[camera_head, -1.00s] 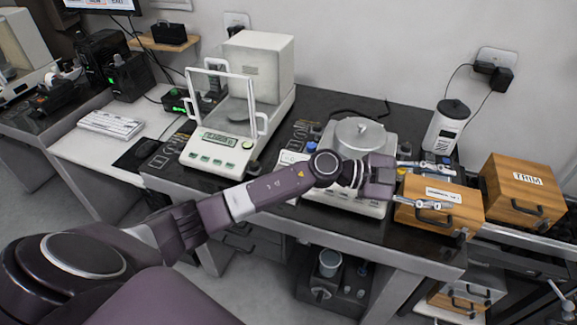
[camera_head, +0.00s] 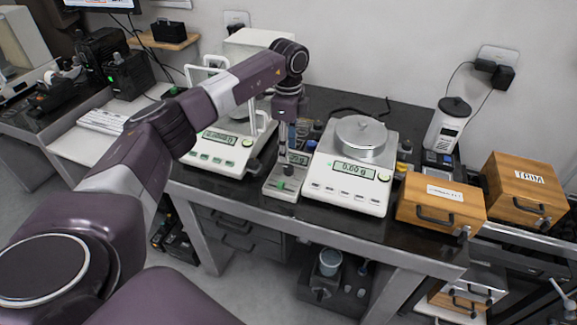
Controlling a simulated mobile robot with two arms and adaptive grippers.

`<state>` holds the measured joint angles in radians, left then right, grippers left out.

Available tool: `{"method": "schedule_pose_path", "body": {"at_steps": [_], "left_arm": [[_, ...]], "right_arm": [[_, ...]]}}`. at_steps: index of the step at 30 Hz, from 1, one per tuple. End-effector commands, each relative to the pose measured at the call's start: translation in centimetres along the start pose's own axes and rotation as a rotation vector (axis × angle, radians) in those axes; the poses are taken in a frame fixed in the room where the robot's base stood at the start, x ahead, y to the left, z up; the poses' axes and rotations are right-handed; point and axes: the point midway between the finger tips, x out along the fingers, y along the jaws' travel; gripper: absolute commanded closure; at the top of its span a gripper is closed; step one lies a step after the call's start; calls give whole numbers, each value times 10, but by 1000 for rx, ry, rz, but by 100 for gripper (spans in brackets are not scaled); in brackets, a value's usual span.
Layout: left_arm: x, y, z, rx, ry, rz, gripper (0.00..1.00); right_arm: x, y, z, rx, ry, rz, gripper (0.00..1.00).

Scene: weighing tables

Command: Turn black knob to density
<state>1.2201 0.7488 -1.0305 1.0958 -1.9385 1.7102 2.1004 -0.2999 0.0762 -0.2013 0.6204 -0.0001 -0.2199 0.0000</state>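My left gripper (camera_head: 287,147) points down at the small grey device with a display (camera_head: 281,188), between the two balances. Its fingers hang in front of the device's rear part. From this angle I cannot tell whether they are open or shut, or whether they touch anything. I cannot make out a black knob or a density label for certain; the gripper hides part of this area. The right balance (camera_head: 344,193) reads 0.00 g and carries a round metal pan (camera_head: 361,139). My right gripper does not show clearly.
The left balance (camera_head: 216,156) with its glass shield is partly behind my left arm. Two wooden boxes (camera_head: 438,205) (camera_head: 525,188) stand at the right, and a white bottle-like device (camera_head: 447,125) behind them. A slim silver part (camera_head: 560,297) at the lower right edge is unclear.

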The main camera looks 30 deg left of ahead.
Motion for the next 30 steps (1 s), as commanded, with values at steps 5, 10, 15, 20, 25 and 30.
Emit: {"method": "schedule_pose_path", "body": {"at_steps": [5,10,15,20,25,30], "left_arm": [[29,0,-1,2,2,0,60],[53,0,-2,3,3,-1,60],[67,0,-2,4,3,-2,60],[69,0,-2,4,4,-2,60],[68,0,-2,4,4,-1,60],[68,0,-2,4,4,-1,79]], "right_arm": [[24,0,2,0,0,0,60],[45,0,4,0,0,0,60],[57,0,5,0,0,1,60],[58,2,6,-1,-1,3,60],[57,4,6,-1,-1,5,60],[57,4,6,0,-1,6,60]]}}
